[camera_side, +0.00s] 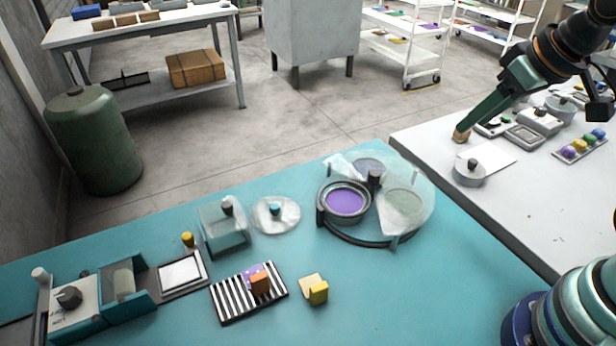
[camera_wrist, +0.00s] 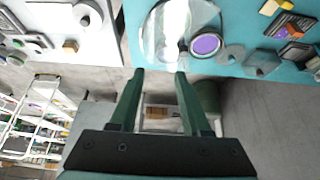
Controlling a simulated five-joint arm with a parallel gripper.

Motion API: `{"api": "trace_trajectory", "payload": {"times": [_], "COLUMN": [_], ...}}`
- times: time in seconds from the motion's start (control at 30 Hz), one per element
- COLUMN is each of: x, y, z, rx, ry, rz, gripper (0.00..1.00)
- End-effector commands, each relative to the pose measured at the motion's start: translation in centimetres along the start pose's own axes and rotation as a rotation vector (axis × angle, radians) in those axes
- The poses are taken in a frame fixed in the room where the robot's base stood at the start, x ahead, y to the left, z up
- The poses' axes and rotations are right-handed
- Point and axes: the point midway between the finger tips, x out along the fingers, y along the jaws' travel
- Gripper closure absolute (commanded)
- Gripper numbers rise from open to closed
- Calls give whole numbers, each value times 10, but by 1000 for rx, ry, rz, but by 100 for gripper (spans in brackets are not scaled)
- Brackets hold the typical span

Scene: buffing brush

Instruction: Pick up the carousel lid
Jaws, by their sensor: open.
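The carousel (camera_side: 375,238) stands at the back right of the teal table. Its clear lid (camera_side: 418,205) covers part of it, and a dark knob (camera_side: 374,177) rises near the middle. A round purple-filled compartment (camera_side: 346,202) shows uncovered at the left. In the wrist view the clear lid (camera_wrist: 157,38) is beyond my fingertips, with the purple compartment (camera_wrist: 206,44) to its right. My gripper (camera_wrist: 160,74) is open and empty. In the side view my gripper (camera_side: 468,126) is at the upper right, above the white table side and apart from the lid.
A tan cube (camera_wrist: 70,46) lies left of my fingers in the wrist view. A grey round pot (camera_side: 470,175) stands on the white table (camera_side: 490,220). A smaller clear lid (camera_side: 276,216) and a teal box (camera_side: 224,230) stand left of the carousel. A striped board (camera_side: 230,300) lies in front.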

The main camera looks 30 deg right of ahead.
Motion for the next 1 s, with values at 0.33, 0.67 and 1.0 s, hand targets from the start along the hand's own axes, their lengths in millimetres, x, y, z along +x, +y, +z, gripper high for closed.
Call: {"api": "trace_trajectory", "payload": {"times": [0.33, 0.67, 1.0], "x": [0, 0, -1], "y": [0, 0, -7], "z": [0, 0, -13], "rx": [0, 0, -55], "ry": [0, 0, -22], "rz": [0, 0, -11], "gripper": [53, 36, 36]}}
